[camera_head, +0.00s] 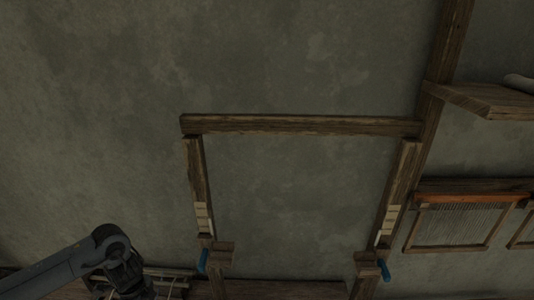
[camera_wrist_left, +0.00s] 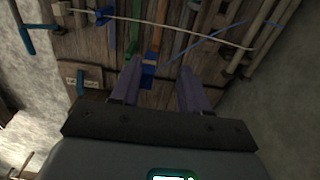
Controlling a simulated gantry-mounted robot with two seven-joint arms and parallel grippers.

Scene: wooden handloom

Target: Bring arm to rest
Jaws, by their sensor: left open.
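My left arm comes in at the bottom left of the head view, with its gripper (camera_head: 128,280) low and dark near the bottom edge. In the left wrist view, the two fingers of the left gripper (camera_wrist_left: 160,85) are spread apart with nothing held between them. Beyond the fingertips lies a dark wooden surface (camera_wrist_left: 98,48) with several rods and coloured strips. A blue piece (camera_wrist_left: 147,76) shows between the fingertips; I cannot tell whether they touch it. My right arm and gripper are not in view.
A shelf (camera_head: 485,99) and a strung frame (camera_head: 455,222) are at the right. A pale cord (camera_wrist_left: 175,23) crosses the wooden surface. The space above the arm looks clear.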

